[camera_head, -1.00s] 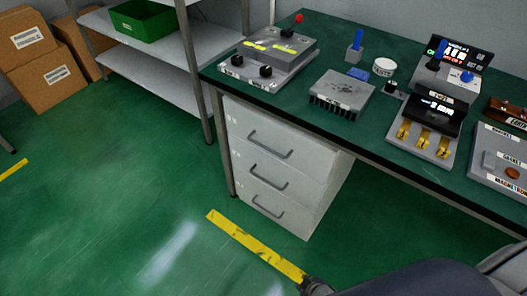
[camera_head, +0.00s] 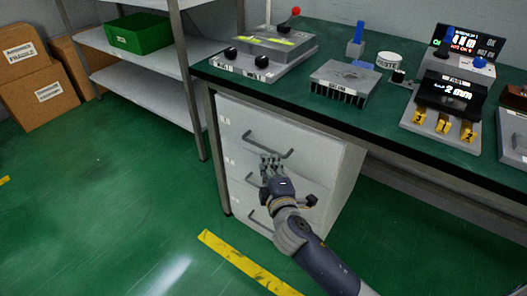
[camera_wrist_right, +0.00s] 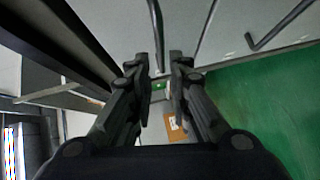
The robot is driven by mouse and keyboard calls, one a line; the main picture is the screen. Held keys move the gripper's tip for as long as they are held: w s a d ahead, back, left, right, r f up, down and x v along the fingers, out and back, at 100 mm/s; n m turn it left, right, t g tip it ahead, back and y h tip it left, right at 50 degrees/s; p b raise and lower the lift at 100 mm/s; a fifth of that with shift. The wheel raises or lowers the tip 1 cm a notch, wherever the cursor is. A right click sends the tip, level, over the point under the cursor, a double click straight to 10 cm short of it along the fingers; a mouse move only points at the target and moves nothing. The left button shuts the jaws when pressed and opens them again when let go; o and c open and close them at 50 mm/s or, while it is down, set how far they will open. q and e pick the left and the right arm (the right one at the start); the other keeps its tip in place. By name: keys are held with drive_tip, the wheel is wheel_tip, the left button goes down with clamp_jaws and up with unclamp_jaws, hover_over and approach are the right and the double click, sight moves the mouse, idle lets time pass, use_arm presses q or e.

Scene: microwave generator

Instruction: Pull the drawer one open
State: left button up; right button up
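A white cabinet (camera_head: 335,185) with three stacked drawers stands under the bench, and all its drawers look closed. The top drawer (camera_head: 235,120) has a dark bar handle (camera_head: 268,147); small labels at the drawers' left edges are too small to read. My right gripper (camera_head: 270,162) is in front of the cabinet, just below the top handle, and its arm partly hides the lower drawers. In the right wrist view, the right gripper (camera_wrist_right: 163,66) is open, and a dark handle bar (camera_wrist_right: 155,28) reaches down toward the gap between its fingertips; contact cannot be told. My left gripper is not in view.
The green bench top (camera_head: 300,93) above the cabinet carries a heat sink (camera_head: 344,80) and several devices. A bench leg (camera_head: 221,165) stands left of the drawers. A shelf (camera_head: 140,88) with a green bin (camera_head: 140,32) is further left. The floor in front is clear.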

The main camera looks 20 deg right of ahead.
sight(264, 149)
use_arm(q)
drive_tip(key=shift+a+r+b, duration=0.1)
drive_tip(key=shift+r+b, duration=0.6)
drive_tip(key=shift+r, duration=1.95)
use_arm(e)
drive_tip(key=shift+w+d+f, duration=0.15)
drive_tip(key=shift+w+f, duration=0.1)
drive_tip(key=shift+w, duration=1.3)
drive_tip(key=shift+w+d+f, duration=0.2)
drive_tip(key=shift+w, duration=1.4)
drive_tip(key=shift+w+d+f, duration=0.15)
drive_tip(key=shift+w+f, duration=0.1)
drive_tip(key=shift+w, duration=1.3)
drive_tip(key=shift+c, duration=0.5)
clamp_jaws()
